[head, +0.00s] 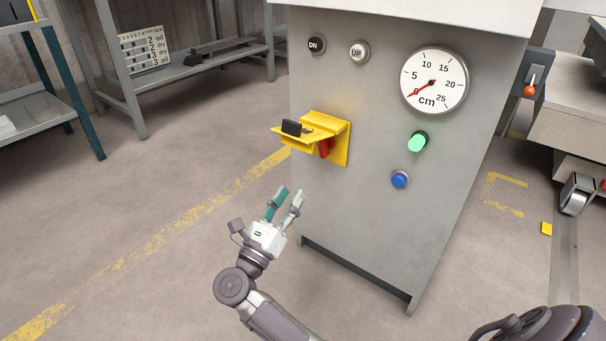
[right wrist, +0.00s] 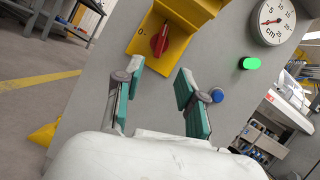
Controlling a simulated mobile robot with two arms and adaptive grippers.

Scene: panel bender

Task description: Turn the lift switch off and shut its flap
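The lift switch has a red knob (head: 324,148) on a yellow plate (head: 341,143) on the grey cabinet's front. In the right wrist view the red knob (right wrist: 160,40) stands close to upright, and a 0 mark shows to its left. The yellow flap (head: 293,137) is open and sticks out from the plate, with a black block on it. My right gripper (head: 290,195) is open and empty, below and apart from the switch. In the right wrist view its two fingers (right wrist: 158,72) are spread below the knob. My left gripper is not in view.
The cabinet also carries DN (head: 315,45) and UP (head: 359,51) buttons, a round cm gauge (head: 433,80) with its needle near 0, a bright green lamp (head: 417,141) and a blue button (head: 400,179). A shelf (head: 226,63) stands behind left. Floor left of the cabinet is clear.

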